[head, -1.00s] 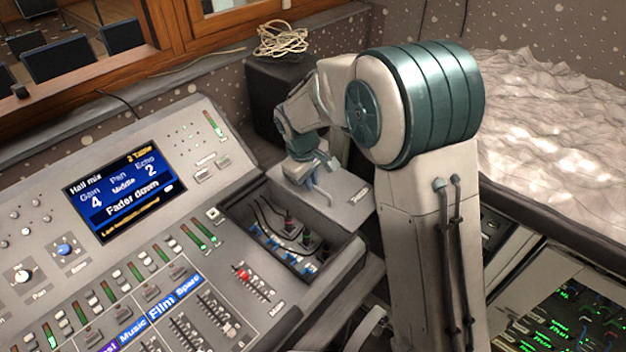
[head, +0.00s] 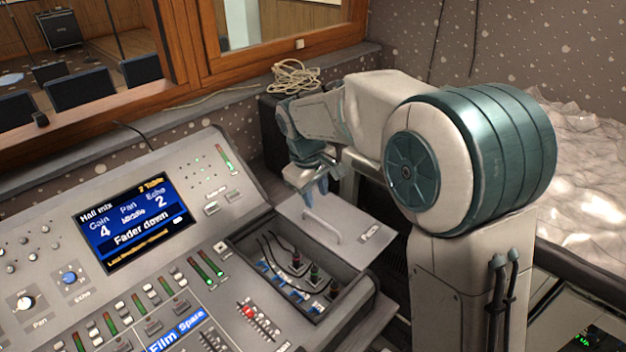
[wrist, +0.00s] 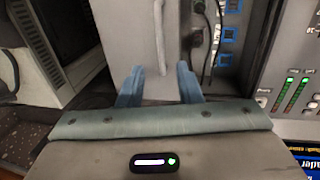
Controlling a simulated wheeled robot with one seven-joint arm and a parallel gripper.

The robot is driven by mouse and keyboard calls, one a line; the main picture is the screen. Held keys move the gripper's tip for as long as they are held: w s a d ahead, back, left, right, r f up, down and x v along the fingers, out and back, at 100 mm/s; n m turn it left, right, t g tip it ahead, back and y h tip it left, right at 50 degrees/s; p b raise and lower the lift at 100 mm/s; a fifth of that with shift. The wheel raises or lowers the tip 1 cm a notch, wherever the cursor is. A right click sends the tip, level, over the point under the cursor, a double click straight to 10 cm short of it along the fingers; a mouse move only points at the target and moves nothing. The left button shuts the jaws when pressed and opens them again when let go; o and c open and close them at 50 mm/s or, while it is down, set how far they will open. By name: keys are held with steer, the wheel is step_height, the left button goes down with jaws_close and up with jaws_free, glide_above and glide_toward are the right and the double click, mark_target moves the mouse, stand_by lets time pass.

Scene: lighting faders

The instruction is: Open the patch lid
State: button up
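The patch lid (head: 365,222) is a flat grey panel with a pale bar handle (head: 322,227). It lies beyond the patch bay (head: 300,275), which is uncovered and shows cables, plugs and blue sockets. My gripper (head: 314,190) is above the lid's far end, just behind the handle and apart from it. In the wrist view my gripper (wrist: 158,84) has its two blue fingers spread with nothing clamped between them. The handle (wrist: 160,35) shows ahead of the gap, with the lid's surface around it.
The console's screen (head: 135,222) and the faders (head: 250,315) lie left of and in front of the bay. A dark box with a coiled cable (head: 295,76) on it stands behind my gripper. The window frame (head: 250,45) is at the back.

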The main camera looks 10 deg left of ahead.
steer(key=r, duration=0.4)
steer(key=shift+s+a+r, duration=0.3)
steer(key=shift+s+r, duration=0.1)
steer(key=s+d+r+m, duration=0.1)
steer(key=s+d+m, duration=0.4)
steer(key=s+d, duration=0.6)
steer(key=s+d+f+m+t+y, duration=0.1)
steer(key=s+d+f+m, duration=0.3)
steer(key=s+d, duration=0.6)
steer(key=shift+s+m, duration=0.55)
steer(key=shift+m, duration=0.15)
